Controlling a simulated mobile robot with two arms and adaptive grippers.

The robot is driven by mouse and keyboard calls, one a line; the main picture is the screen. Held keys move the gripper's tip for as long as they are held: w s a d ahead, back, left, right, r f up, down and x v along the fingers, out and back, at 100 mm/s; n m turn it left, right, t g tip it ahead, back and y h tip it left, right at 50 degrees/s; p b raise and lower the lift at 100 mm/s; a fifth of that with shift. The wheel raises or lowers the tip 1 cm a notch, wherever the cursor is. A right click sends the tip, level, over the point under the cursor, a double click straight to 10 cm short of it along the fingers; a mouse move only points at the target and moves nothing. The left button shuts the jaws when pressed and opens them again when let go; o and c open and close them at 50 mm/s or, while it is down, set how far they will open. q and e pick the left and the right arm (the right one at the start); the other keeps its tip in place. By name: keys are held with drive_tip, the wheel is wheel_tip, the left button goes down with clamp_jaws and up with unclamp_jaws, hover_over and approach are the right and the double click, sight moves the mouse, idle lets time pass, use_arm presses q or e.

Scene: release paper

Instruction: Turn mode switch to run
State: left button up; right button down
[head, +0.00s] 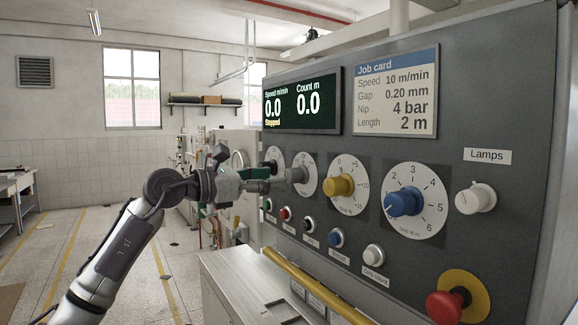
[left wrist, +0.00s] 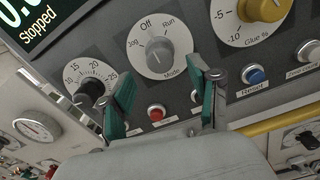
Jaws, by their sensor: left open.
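The mode switch is a round grey knob (left wrist: 158,52) on a white dial marked Jog, Off and Run, in the upper middle of the left wrist view. I cannot clearly tell which mark its pointer faces. In the head view the same knob (head: 297,175) shows at the right of my left gripper (head: 264,173). In the left wrist view my left gripper (left wrist: 167,84) is open, its two green-padded fingers apart. The knob shows beyond the fingertips, between and above them in the picture. Nothing is between the fingers. My right gripper is not in view.
The grey panel also has a black knob (left wrist: 90,92), a yellow knob (head: 339,185), a blue knob (head: 405,202) and a red emergency button (head: 445,305). Small push buttons, such as the red one (left wrist: 156,112), sit below the dials. A yellow rail (head: 315,287) runs beneath. The display (head: 303,104) reads Stopped.

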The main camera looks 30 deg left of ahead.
sight(287, 177)
use_arm(q)
drive_tip(key=p+x, duration=0.1)
drive_tip(key=x, duration=0.3)
drive_tip(key=shift+r, duration=0.15)
drive_tip(key=shift+w+d+p, duration=0.2)
drive_tip(key=shift+w+p, duration=0.2)
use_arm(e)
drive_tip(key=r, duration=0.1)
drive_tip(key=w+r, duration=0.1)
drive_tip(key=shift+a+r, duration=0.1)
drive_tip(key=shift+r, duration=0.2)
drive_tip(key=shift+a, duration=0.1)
use_arm(q)
drive_tip(key=shift+c, duration=1.2)
drive_tip(key=c, duration=0.9)
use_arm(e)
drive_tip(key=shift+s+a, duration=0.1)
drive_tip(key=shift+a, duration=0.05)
